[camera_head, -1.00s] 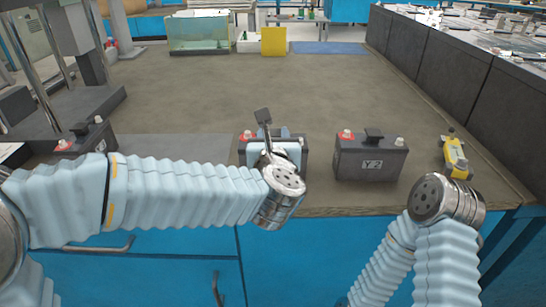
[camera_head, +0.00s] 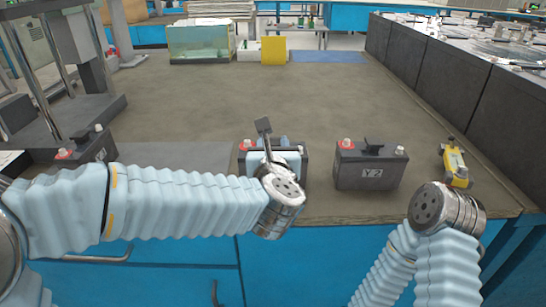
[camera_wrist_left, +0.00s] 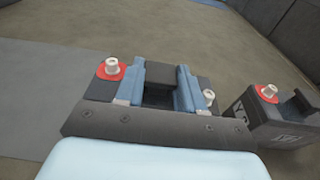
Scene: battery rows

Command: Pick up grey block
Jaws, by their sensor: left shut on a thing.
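A dark grey battery block (camera_head: 243,163) with a red-ringed terminal stands on the near part of the bench, mostly hidden behind my left gripper and wrist in the head view. My left gripper (camera_head: 279,148) is over its top. In the left wrist view, the light blue fingers (camera_wrist_left: 160,86) of this gripper are closed on the dark raised part (camera_wrist_left: 160,76) in the middle of the block's top. The red-ringed terminal (camera_wrist_left: 111,68) shows left of the fingers. The block appears to rest on the bench. My right wrist shows at the lower right, but its fingers are not visible.
A similar battery marked Y2 (camera_head: 369,167) stands close on the right, and another (camera_head: 88,146) at the left. A yellow device (camera_head: 455,166) lies near the bench's right edge. Dark bins (camera_head: 450,75) line the right side. The middle of the bench is clear.

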